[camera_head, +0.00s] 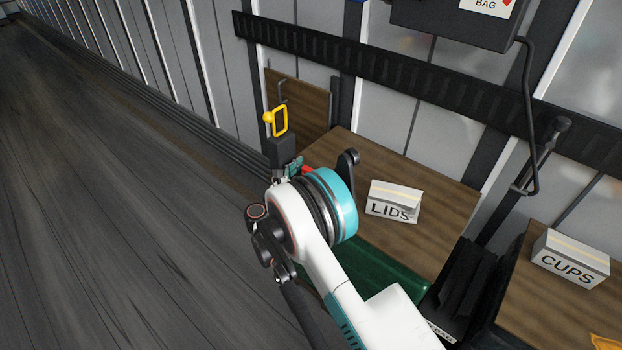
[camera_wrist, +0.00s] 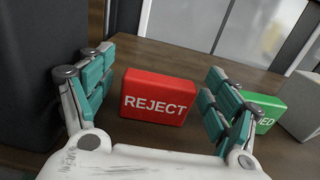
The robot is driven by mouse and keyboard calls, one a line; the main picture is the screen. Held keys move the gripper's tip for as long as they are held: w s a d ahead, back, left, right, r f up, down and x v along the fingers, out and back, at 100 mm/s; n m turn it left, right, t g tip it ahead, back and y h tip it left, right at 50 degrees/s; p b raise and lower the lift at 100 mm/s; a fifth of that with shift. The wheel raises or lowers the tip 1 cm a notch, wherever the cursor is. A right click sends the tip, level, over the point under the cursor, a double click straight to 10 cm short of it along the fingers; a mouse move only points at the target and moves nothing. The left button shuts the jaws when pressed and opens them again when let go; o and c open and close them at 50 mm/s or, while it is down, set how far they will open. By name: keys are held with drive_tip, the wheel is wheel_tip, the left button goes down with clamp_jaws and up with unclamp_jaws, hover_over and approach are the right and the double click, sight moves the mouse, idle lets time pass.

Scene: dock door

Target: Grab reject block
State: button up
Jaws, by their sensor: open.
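The reject block (camera_wrist: 158,97) is a red block marked REJECT in white letters. In the wrist view it lies on the brown wooden top, between the fingers of my gripper (camera_wrist: 156,92). The fingers are open, with a gap to the block on each side; I cannot tell how deep it sits between them. In the head view only a small red part of the block (camera_head: 308,169) shows, mostly hidden behind my arm. My gripper's fingers (camera_head: 292,165) are also mostly hidden there.
A green block (camera_wrist: 266,112) with partly hidden lettering stands right of my gripper, beside a grey box (camera_wrist: 302,104). The LIDS box (camera_head: 394,201) stands on the wooden top (camera_head: 440,190). A dark post with a yellow handle (camera_head: 281,121) rises close by.

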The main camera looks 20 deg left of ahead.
drive_tip(key=c, duration=1.1)
drive_tip(key=shift+r, duration=0.15)
